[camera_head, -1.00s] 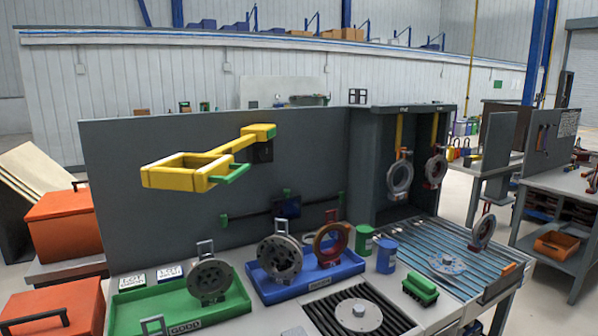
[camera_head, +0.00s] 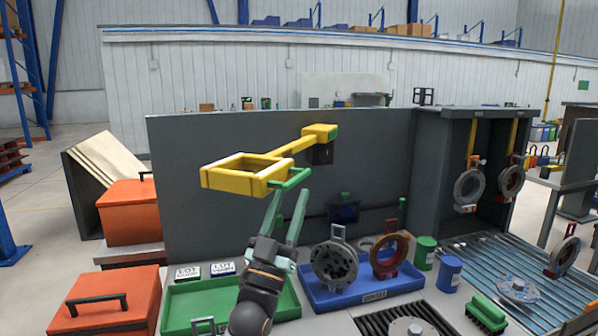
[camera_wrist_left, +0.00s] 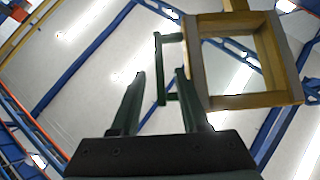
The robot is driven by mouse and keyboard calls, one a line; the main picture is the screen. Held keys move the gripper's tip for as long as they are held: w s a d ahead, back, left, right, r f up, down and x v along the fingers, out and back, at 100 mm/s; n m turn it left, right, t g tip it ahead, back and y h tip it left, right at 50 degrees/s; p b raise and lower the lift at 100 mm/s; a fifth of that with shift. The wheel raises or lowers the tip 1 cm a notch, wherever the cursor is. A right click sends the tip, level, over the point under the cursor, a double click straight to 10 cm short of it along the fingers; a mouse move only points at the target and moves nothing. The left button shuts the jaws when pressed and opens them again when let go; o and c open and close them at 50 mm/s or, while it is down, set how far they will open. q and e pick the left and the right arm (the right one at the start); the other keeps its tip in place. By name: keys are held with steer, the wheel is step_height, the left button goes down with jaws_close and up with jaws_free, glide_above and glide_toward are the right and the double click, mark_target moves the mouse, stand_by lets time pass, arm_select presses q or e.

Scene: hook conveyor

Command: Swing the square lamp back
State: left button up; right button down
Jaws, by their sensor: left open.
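The square lamp (camera_head: 222,180) is a yellow square frame on a yellow arm (camera_head: 296,145), fixed to a grey back panel and standing out in front of it. A green handle (camera_head: 290,178) sticks out at the frame's right side. My left gripper (camera_head: 291,194) points up from below, with its fingertips close under the handle. In the left wrist view, the lamp frame (camera_wrist_left: 196,65) is at upper right. There the green handle (camera_wrist_left: 160,72) shows ahead of and between the open fingers (camera_wrist_left: 158,78). I cannot tell whether they touch it. My right gripper is out of view.
Below are a green tray (camera_head: 216,298), partly hidden by my left arm, and a blue tray (camera_head: 345,298) with ring parts. Orange boxes (camera_head: 115,300) stand at left. A grey booth (camera_head: 428,165) with hanging rings is at right. The air left of the lamp is clear.

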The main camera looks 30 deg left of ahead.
mark_target(298, 176)
arm_select(q)
steer(key=p+x, duration=0.1)
steer(key=x, duration=0.4)
jaws_close()
stand_by(0.3)
stand_by(1.0)
